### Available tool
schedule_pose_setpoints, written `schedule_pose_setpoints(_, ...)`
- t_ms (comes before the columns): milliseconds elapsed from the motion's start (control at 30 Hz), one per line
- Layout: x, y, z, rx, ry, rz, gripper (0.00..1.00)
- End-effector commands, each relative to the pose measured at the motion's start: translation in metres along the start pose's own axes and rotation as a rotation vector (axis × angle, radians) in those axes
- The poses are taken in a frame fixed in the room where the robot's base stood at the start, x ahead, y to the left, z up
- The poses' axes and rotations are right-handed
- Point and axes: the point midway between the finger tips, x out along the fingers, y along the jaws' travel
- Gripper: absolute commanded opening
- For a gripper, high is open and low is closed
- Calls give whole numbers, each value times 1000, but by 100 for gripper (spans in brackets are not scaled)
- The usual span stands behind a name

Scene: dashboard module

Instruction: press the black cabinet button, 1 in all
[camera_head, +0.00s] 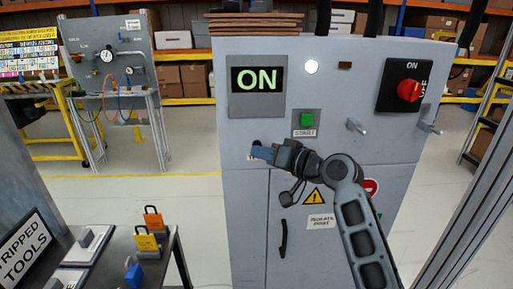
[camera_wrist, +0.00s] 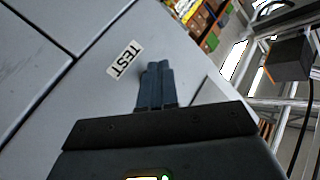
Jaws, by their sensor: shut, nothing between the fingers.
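The grey cabinet (camera_head: 240,210) stands in the middle of the head view. A small dark spot (camera_head: 257,142), which looks like the black button, shows on its front just above my fingertips; most of it is hidden. My gripper (camera_head: 256,152) is shut and empty, with its blue fingers at the cabinet front by this spot. In the wrist view the shut fingers (camera_wrist: 158,66) point at the panel beside a white TEST label (camera_wrist: 125,58). No button shows there; the fingers may cover it. I cannot tell whether the fingertips touch it.
The cabinet also carries a lit ON display (camera_head: 258,79), a green START button (camera_head: 306,120), a red rotary switch (camera_head: 408,90) and a black door handle (camera_head: 283,238). A table with padlocks (camera_head: 147,240) stands at the lower left. Open floor lies left of the cabinet.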

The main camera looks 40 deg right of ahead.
Motion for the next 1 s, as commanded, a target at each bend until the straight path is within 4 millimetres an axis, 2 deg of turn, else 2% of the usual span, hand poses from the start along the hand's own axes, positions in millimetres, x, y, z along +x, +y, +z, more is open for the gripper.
schedule_pose_setpoints(1000, 5, 4, -3, 0, 0, 0, 0)
